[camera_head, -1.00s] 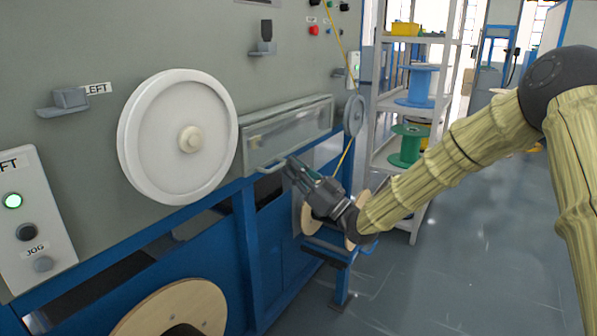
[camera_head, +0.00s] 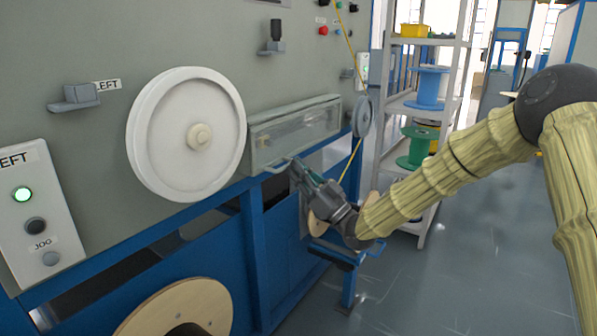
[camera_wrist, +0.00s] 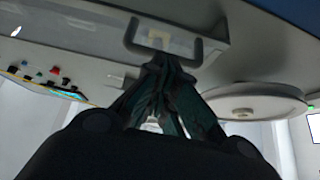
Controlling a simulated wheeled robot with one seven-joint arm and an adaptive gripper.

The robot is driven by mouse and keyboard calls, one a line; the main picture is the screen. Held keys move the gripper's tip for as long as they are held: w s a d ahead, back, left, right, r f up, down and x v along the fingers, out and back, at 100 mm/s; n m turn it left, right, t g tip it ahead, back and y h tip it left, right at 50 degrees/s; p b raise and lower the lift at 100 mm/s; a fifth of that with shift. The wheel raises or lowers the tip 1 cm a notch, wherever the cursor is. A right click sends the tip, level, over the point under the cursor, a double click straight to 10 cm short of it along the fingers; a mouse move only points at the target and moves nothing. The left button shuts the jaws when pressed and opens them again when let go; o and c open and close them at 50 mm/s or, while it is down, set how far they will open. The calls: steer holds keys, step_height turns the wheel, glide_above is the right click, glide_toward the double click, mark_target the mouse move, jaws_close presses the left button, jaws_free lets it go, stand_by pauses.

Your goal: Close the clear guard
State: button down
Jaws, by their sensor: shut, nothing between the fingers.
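The clear guard (camera_head: 312,124) is a long see-through cover on the grey machine face, right of the large white wheel. It hangs down over its recess; I cannot tell whether it sits fully flush. Its grey bar handle (camera_head: 275,168) is at the lower left edge. My gripper (camera_head: 294,168) is shut and empty, with its fingertips right beside the handle. In the wrist view the U-shaped handle (camera_wrist: 131,36) stands just beyond my gripper's fingertips (camera_wrist: 165,62). Whether they touch it is not clear.
The white wheel (camera_head: 165,135) is left of the guard, with a smaller wheel (camera_head: 362,117) at its right. A yellow cable (camera_head: 349,161) runs near my gripper. A blue frame (camera_head: 254,250) is below. A shelf with spools (camera_head: 428,87) stands at the right; the floor there is clear.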

steer(key=s+d+r+p+v, duration=0.1)
steer(key=r+p+v, duration=0.15)
steer(key=v, duration=1.05)
steer(key=s+f+m+h, duration=0.3)
steer(key=f+h, duration=0.1)
steer(key=f, duration=0.6)
steer(key=s+f+m+g+h, duration=0.15)
steer(key=f+h, duration=0.25)
steer(key=f, duration=0.6)
steer(key=s+f+m+h, duration=0.3)
steer(key=f+m+h, duration=0.1)
steer(key=f, duration=0.6)
steer(key=s+d+f+m+g+h, duration=0.1)
steer(key=s+d+f+g+h, duration=0.25)
steer(key=s+f, duration=0.65)
steer(key=s+d+f+m+g+h, duration=0.1)
steer(key=s+d+f+g+h, duration=0.2)
steer(key=s+f, duration=0.65)
steer(key=s+d+f+m+g+h, duration=0.1)
steer(key=s+d+g, duration=0.25)
steer(key=s, duration=0.65)
steer(key=s+d+m+g+h, duration=0.15)
steer(key=s+d, duration=0.25)
steer(key=s, duration=0.7)
step_height(320, 180, up, 31)
steer(key=n+p, duration=0.1)
steer(key=p, duration=3.1)
steer(key=shift+w+a+g, duration=0.2)
steer(key=shift+w+g, duration=0.1)
steer(key=shift+w, duration=0.05)
